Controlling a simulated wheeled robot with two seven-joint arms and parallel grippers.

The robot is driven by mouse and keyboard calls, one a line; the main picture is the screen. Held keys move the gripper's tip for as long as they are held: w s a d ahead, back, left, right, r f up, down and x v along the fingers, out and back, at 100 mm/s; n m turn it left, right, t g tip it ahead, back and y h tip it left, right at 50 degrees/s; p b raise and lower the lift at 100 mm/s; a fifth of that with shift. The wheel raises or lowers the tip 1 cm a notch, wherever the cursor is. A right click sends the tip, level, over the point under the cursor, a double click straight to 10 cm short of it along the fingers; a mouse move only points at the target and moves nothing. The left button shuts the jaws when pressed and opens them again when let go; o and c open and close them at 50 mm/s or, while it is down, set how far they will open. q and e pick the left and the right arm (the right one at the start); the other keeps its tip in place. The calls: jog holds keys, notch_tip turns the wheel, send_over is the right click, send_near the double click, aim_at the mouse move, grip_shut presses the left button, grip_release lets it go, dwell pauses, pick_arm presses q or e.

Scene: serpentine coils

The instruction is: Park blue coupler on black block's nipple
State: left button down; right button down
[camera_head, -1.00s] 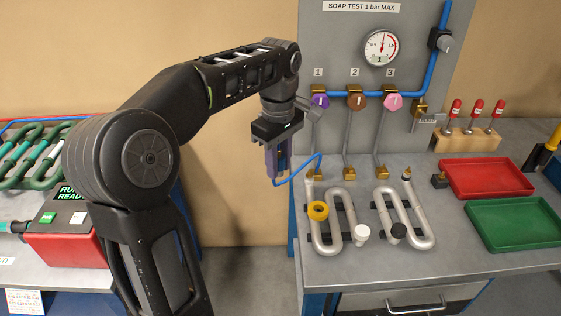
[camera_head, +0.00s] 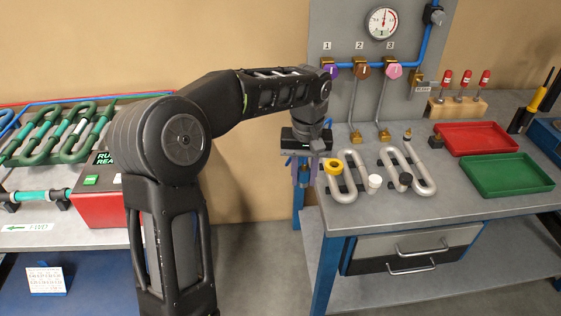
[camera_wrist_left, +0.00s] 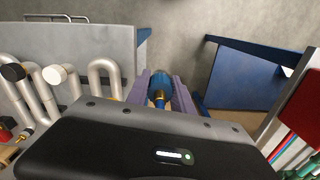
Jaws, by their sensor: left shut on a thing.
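My left gripper (camera_head: 305,174) hangs just off the left edge of the right-hand bench in the head view. In the left wrist view its purple fingers (camera_wrist_left: 162,92) are shut on the blue coupler (camera_wrist_left: 160,82), which has a brass end. In the head view the coupler is mostly hidden by the hand.
Two silver serpentine coils (camera_head: 422,178) lie on the bench with yellow (camera_head: 333,166), white (camera_head: 374,181) and black (camera_head: 405,178) caps. A red tray (camera_head: 477,138) and a green tray (camera_head: 507,174) lie to the right. A valve panel (camera_head: 345,25) rises behind.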

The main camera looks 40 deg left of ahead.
pick_arm(q)
jog(key=d+f+m, duration=0.2)
jog(key=d, duration=0.1)
jog(key=w+d+f+m, duration=0.1)
jog(key=d+f+m, duration=0.1)
jog(key=d, duration=0.2)
jog(key=d+f+m, duration=0.2)
jog(key=d, duration=0.2)
jog(key=shift+w+f, duration=0.25)
jog(key=shift+f, duration=0.15)
jog(key=shift+r, duration=0.1)
